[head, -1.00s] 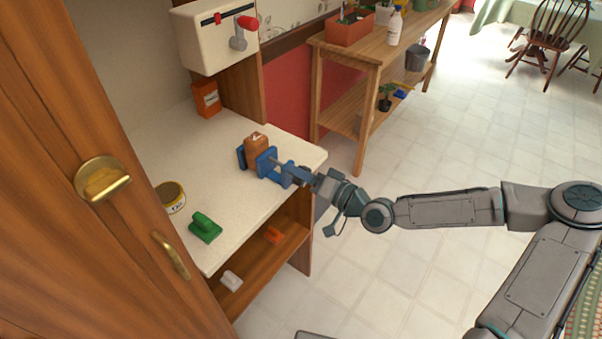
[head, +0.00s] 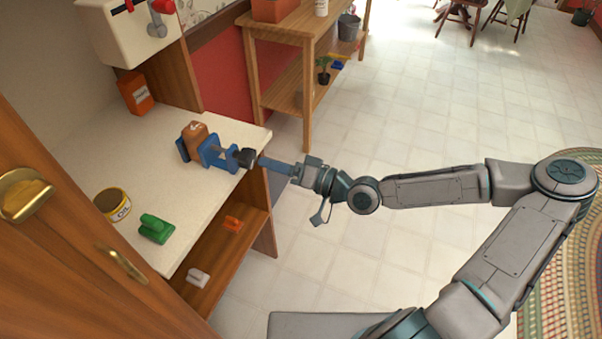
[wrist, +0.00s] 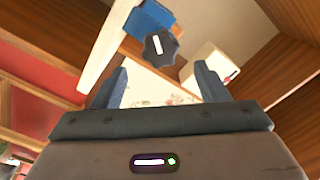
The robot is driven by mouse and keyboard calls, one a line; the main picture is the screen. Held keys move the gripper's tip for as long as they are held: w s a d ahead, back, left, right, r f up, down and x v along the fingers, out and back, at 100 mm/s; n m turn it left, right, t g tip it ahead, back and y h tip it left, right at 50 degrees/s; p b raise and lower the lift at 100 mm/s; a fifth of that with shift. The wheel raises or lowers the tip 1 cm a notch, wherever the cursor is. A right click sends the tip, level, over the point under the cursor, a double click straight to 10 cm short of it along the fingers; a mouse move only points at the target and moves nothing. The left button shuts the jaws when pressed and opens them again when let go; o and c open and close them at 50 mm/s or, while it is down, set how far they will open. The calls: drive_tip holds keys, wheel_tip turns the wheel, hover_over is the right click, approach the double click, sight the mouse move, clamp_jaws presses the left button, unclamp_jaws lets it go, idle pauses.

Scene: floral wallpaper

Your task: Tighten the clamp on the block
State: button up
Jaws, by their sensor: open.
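The blue clamp (head: 213,153) sits on the pale worktop near its right end, with the brown block (head: 194,137) between its jaws. The clamp's dark knob (head: 245,157) points toward my arm. My gripper (head: 262,163) is just to the right of the knob, lined up with it and apart from it. In the wrist view the gripper (wrist: 162,82) is open and empty, with the lobed knob (wrist: 160,48) ahead between the fingers and the blue clamp (wrist: 150,20) behind it. I cannot tell how firmly the jaws press the block.
A white box with a red-knobbed lever (head: 133,33) hangs above.

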drive_tip(key=v, duration=0.6)
drive_tip(key=shift+b, duration=0.3)
idle(1.2)
